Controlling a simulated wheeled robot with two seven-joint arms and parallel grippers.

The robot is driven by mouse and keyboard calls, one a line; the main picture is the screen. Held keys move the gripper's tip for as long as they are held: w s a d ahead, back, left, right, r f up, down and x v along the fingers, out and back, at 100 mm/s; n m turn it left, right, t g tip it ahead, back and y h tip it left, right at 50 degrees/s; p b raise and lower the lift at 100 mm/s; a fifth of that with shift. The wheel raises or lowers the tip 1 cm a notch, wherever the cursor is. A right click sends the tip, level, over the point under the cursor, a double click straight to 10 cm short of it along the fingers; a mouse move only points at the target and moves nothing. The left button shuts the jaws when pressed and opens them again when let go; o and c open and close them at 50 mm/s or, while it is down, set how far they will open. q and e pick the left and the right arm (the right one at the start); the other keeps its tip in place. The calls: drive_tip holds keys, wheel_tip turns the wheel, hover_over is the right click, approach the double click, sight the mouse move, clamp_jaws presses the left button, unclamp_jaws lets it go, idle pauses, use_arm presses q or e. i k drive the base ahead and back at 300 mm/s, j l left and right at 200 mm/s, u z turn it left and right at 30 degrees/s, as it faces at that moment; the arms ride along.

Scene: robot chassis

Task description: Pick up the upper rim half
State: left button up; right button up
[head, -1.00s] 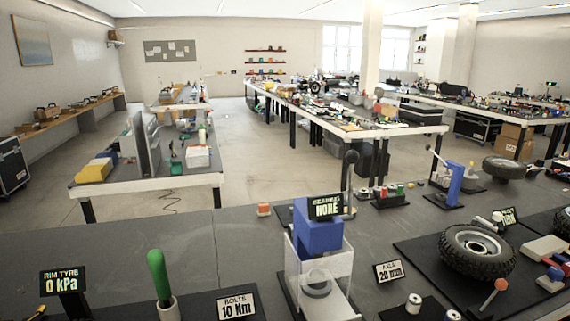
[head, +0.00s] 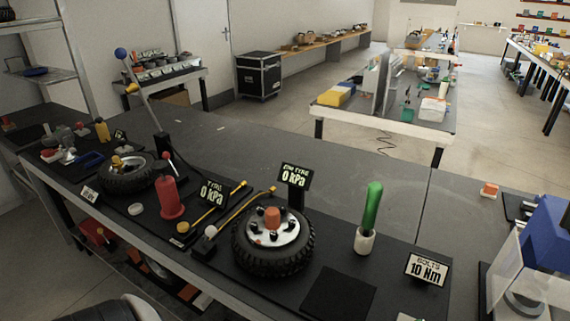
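A black tyre (head: 257,263) lies flat on the bench just below the middle of the head view. A silver rim disc (head: 290,233) with several dark bolts and an orange block (head: 272,217) at its centre sits in it. Whether this disc is the upper rim half, I cannot tell. A second tyre (head: 118,182) lies farther left, with a small yellow piece (head: 117,161) at its middle. Neither of my grippers is in view.
Signs reading 0 kPa (head: 297,176) and BOLTS 10 Nm (head: 427,268) stand on the bench. A green-handled tool (head: 372,208) stands in a white cup (head: 364,241). A blue block (head: 545,232) is at right.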

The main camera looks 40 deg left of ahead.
sight(273, 226)
drive_tip(key=k+l+u, duration=0.15)
drive_tip(key=u, duration=1.3)
drive_tip(key=k+l+z, duration=0.1)
drive_tip(key=z, duration=0.3)
drive_tip(key=l+z, duration=0.25)
drive_tip(key=z, duration=0.15)
drive_tip(key=k+l, duration=0.05)
